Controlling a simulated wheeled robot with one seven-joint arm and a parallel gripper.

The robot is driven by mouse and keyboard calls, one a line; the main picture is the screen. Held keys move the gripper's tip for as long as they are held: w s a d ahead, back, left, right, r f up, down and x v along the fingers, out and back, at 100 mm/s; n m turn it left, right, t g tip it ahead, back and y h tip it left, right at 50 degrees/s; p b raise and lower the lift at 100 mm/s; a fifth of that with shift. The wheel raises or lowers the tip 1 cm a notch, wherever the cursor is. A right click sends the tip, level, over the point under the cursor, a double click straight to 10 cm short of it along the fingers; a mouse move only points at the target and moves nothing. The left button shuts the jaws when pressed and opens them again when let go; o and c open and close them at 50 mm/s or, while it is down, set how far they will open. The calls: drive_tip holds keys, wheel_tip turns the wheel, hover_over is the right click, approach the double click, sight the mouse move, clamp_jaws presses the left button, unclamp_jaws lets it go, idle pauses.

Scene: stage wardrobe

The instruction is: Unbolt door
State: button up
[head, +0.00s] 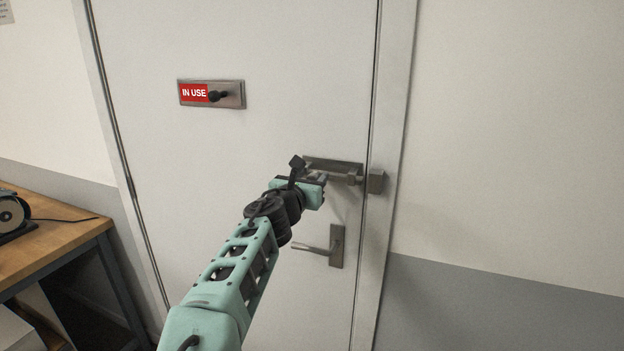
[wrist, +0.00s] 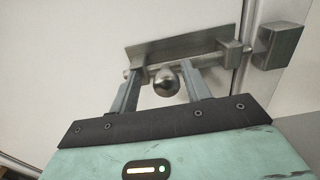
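A grey metal slide bolt (head: 335,166) is mounted on the white door (head: 240,45) near its right edge. In the wrist view its backplate (wrist: 185,45) carries a round bar that reaches right to the keeper block (wrist: 285,45) on the frame. The keeper also shows in the head view (head: 376,182). A round knob (wrist: 166,82) sticks out from the bar. My gripper (wrist: 164,76) is open, with one finger on each side of the knob and gaps between. In the head view my gripper (head: 322,182) partly hides the bolt.
A lever handle (head: 335,246) is below the bolt. An "IN USE" sign plate (head: 195,93) with a dark knob is at upper left on the door. A wooden workbench (head: 55,240) stands at left. The wall at right is clear.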

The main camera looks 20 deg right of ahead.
drive_tip(key=b+v, duration=0.5)
drive_tip(key=v, duration=1.2)
drive_tip(key=shift+s+b, duration=0.15)
drive_tip(key=shift+b, duration=0.2)
